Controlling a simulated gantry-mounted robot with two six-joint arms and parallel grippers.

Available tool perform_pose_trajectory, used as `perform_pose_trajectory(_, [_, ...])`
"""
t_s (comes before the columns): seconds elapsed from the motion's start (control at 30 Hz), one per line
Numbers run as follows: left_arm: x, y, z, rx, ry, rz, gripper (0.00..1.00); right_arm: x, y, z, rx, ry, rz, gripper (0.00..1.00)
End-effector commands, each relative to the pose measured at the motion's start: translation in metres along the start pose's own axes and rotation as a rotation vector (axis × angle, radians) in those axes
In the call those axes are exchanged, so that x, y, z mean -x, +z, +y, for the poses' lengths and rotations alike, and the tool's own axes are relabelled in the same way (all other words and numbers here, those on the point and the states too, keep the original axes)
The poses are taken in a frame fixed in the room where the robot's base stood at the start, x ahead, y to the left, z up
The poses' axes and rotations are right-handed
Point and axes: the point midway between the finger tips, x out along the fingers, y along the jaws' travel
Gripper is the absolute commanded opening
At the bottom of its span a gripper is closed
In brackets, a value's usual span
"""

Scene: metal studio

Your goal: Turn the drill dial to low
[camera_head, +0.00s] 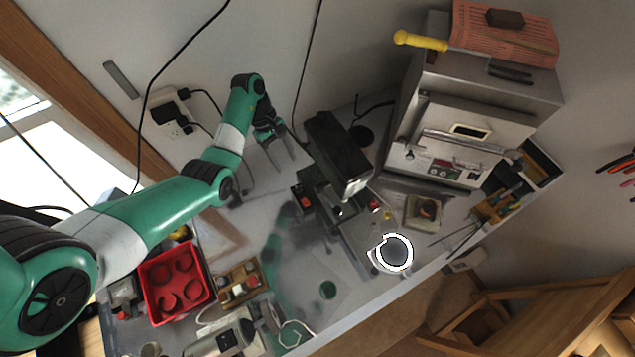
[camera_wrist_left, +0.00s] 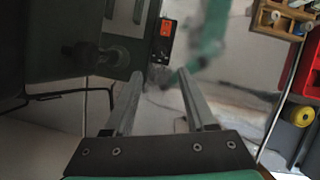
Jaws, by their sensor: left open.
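The drill (camera_head: 338,155) is a dark, boxy bench machine at the middle of the bench in the head view. A small black box with a red-orange part (camera_head: 303,198) sits at its lower left. In the left wrist view the drill's dark body (camera_wrist_left: 45,40) fills the upper left, with a round knob-like shape (camera_wrist_left: 95,53); I cannot tell whether this is the dial. The orange switch (camera_wrist_left: 167,27) shows ahead of the fingers. My left gripper (camera_head: 280,163) is open and empty, to the left of the drill and apart from it; its two fingers (camera_wrist_left: 160,75) show in the wrist view.
A red tray (camera_head: 150,297) and a wooden organiser (camera_head: 238,287) lie at the left of the bench. A white-ringed round object (camera_head: 392,236) stands right of centre. A metal oven (camera_head: 475,115) stands at the back right. Cables hang along the wall.

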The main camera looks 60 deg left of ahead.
Motion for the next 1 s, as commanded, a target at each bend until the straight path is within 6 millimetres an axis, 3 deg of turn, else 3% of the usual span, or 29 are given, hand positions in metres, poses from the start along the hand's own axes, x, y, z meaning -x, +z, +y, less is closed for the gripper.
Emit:
perform_pose_trajectory(0.17, [-0.010, -0.001, 0.000, -0.002, 0.000, 0.000, 0.56, 0.006, 0.006, 0.000, 0.000, 0.000, 0.000, 0.00])
perform_pose_trajectory(0.43, [-0.066, -0.001, 0.000, -0.003, -0.002, -0.002, 0.56, 0.032, 0.030, 0.000, 0.000, 0.000, 0.000, 0.00])
perform_pose_trajectory(0.7, [-0.108, 0.002, 0.000, -0.002, -0.001, -0.002, 0.56, 0.031, 0.028, 0.000, 0.000, 0.000, 0.000, 0.00])
perform_pose_trajectory(1.0, [-0.116, 0.002, 0.001, -0.003, 0.002, 0.000, 0.56, 0.031, 0.028, 0.000, 0.000, 0.000, 0.000, 0.00])
